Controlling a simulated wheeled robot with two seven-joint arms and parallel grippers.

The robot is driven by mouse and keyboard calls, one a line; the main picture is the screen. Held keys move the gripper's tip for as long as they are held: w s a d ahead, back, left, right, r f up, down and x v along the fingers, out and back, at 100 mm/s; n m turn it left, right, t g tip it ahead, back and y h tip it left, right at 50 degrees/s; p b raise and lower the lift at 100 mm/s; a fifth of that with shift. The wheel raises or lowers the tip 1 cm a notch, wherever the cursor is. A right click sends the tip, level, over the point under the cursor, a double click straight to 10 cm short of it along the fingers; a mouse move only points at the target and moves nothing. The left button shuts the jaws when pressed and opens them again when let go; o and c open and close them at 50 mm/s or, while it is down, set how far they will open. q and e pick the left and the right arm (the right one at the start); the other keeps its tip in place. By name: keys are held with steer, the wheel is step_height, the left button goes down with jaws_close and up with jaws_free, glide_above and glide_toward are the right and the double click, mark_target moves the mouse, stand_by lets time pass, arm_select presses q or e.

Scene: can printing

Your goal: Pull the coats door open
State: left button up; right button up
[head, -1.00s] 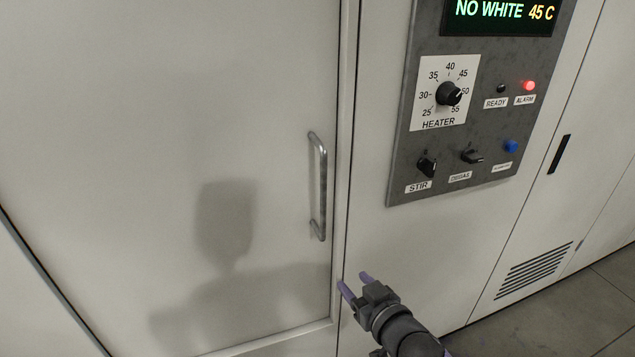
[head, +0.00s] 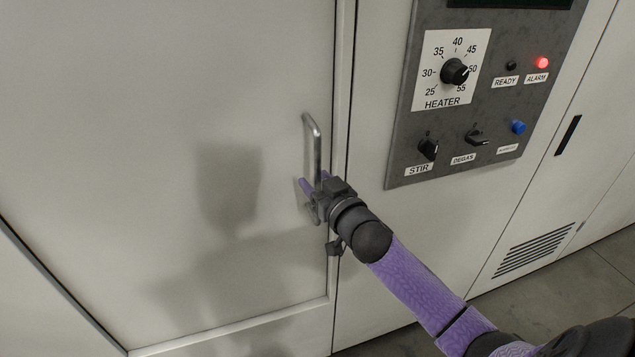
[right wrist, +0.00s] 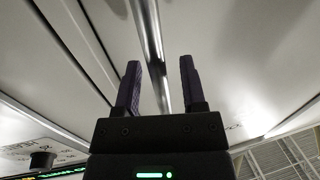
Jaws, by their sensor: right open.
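The coats door is taken to be the large pale door (head: 120,140) filling the left of the head view; no label on it shows. It looks shut in its frame. Its upright metal bar handle (head: 312,135) is near its right edge. My right gripper (head: 314,186) is at the lower part of the handle and hides some of it. In the right wrist view the handle (right wrist: 148,40) runs between the two spread purple fingers (right wrist: 160,85), with gaps at both sides. My left gripper is not in view.
A grey control panel (head: 398,165) with a heater dial (head: 454,71), switches and a lit red alarm lamp (head: 541,62) is right of the door. A cabinet front with a vent (head: 532,249) is further right. Floor (head: 600,265) shows at lower right.

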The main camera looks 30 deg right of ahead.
jaws_close()
stand_by(0.6)
stand_by(0.7)
